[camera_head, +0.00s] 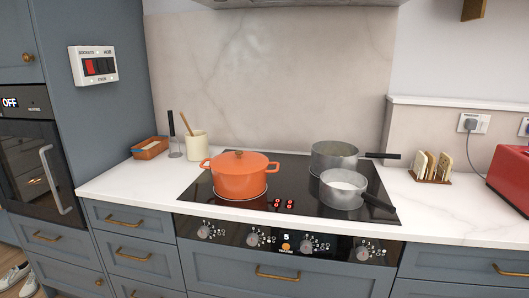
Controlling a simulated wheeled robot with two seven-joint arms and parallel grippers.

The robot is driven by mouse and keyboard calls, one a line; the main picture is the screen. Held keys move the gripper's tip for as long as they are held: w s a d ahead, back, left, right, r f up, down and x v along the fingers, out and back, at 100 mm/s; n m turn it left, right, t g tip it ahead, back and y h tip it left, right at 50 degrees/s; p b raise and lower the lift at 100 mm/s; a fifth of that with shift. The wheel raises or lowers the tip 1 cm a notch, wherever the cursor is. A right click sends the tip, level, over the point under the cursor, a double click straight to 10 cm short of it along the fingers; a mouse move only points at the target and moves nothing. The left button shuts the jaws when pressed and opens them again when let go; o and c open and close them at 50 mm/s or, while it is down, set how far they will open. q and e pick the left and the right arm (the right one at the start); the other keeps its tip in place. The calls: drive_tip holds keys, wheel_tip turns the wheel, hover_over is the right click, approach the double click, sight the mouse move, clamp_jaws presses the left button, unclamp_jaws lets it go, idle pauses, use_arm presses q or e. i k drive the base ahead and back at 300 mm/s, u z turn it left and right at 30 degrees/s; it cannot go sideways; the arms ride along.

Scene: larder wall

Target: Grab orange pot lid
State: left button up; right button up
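The orange pot (239,183) stands on the left part of the black hob, with its two side handles showing. Its orange lid (238,162) sits on top and covers it. A small brown knob (239,153) is at the middle of the lid. Neither of my grippers shows in the head view.
Two grey saucepans (343,190) stand on the right of the hob (290,205). A cream utensil jar (197,146) and an orange-brown dish (150,148) are at the back left. A toast rack (431,168) and red toaster (510,178) are at right. The front-left worktop (125,182) is clear.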

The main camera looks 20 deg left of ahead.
sight(239, 161)
drive_tip(key=u, duration=0.8)
drive_tip(key=i, duration=1.05)
drive_tip(key=u, duration=1.2)
